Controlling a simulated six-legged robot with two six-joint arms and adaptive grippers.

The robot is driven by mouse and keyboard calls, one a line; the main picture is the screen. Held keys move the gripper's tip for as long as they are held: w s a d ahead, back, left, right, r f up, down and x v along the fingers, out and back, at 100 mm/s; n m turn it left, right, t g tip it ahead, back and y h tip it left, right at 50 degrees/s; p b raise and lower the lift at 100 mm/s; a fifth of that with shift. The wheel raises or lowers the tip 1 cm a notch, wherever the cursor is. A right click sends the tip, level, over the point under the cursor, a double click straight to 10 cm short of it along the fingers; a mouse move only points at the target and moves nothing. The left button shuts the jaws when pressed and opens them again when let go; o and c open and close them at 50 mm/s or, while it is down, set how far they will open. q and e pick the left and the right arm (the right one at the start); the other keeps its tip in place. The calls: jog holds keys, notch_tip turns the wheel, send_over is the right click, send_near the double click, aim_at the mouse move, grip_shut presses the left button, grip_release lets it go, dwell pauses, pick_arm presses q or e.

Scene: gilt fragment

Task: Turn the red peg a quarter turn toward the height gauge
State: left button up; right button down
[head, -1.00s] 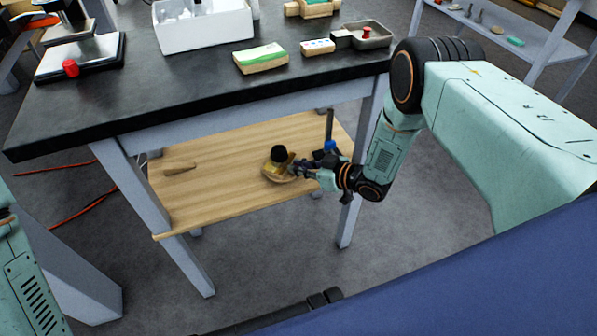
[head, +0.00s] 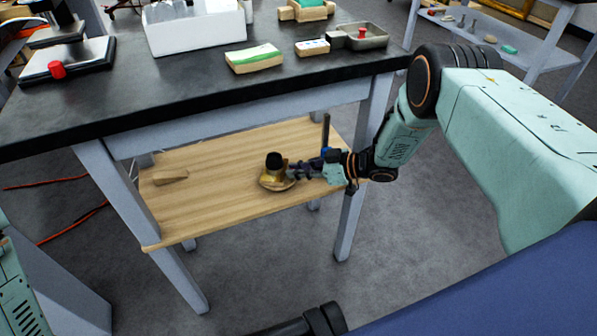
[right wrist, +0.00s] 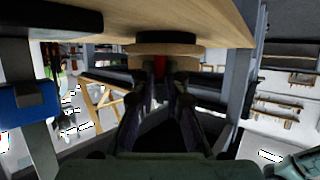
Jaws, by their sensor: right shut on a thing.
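The red peg (right wrist: 160,66) shows in the right wrist view between the tips of my right gripper (right wrist: 160,85). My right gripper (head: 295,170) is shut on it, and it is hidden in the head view. There the gripper reaches in from the right, just above the lower wooden shelf, beside a brass-coloured piece with a black top (head: 274,166) on a round wooden base (head: 277,184). The height gauge, a dark upright with a blue slider (head: 325,152), stands behind the gripper. Its blue slider also shows large at left in the wrist view (right wrist: 28,98).
A small wooden piece (head: 170,176) lies on the left of the lower shelf (head: 205,205). Table legs (head: 352,215) stand close to my right arm. The black tabletop (head: 190,102) above holds a white bin (head: 195,35), a sponge (head: 254,59) and a metal tray (head: 368,40).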

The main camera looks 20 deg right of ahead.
dwell(0.3)
jog(key=c, duration=1.4)
grip_release()
jog(key=shift+o, duration=0.2)
jog(key=v, duration=1.2)
jog(key=shift+c, duration=0.5)
